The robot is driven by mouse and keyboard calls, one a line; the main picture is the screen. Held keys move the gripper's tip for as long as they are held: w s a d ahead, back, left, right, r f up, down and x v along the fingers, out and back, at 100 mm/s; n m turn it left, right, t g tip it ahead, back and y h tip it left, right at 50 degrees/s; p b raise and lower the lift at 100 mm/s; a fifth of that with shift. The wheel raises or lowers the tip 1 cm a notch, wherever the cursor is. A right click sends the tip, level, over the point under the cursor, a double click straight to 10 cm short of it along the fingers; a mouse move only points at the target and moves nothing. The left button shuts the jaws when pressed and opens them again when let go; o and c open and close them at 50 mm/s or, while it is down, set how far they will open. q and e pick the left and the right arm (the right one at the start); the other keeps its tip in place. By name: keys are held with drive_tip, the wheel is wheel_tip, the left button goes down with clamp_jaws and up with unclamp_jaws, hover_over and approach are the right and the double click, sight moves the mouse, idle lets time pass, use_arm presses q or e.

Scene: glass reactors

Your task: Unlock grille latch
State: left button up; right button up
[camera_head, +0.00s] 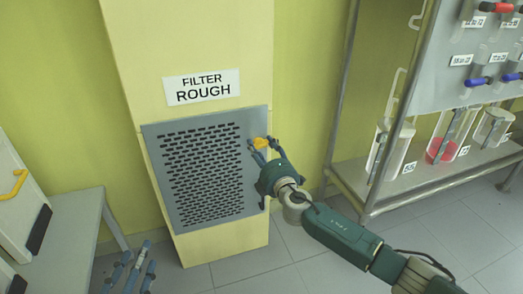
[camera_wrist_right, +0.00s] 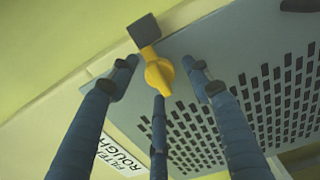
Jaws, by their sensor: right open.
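The yellow grille latch (camera_head: 260,143) sits at the upper right edge of the grey perforated grille (camera_head: 247,190). In the right wrist view the latch (camera_wrist_right: 158,74) has a rounded yellow knob and a dark grey block at its end. My right gripper (camera_head: 262,147) is open at the latch. In the right wrist view its fingers (camera_wrist_right: 157,80) stand spread on different sides of the yellow knob; contact cannot be told. My left gripper (camera_head: 138,262) is low at the left, away from the grille, with its blue fingers apart and nothing visible between them.
A "FILTER ROUGH" sign (camera_head: 201,87) is on the yellow column above the grille. A metal rack (camera_head: 350,165) with glass vessels stands at the right. A grey bench (camera_head: 70,235) and a white panel with a yellow handle (camera_head: 15,185) are at the left.

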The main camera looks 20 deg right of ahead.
drive_tip(key=shift+w, duration=0.1)
drive_tip(key=c, duration=1.1)
drive_tip(key=shift+c, duration=0.2)
drive_tip(key=shift+a+f, duration=0.1)
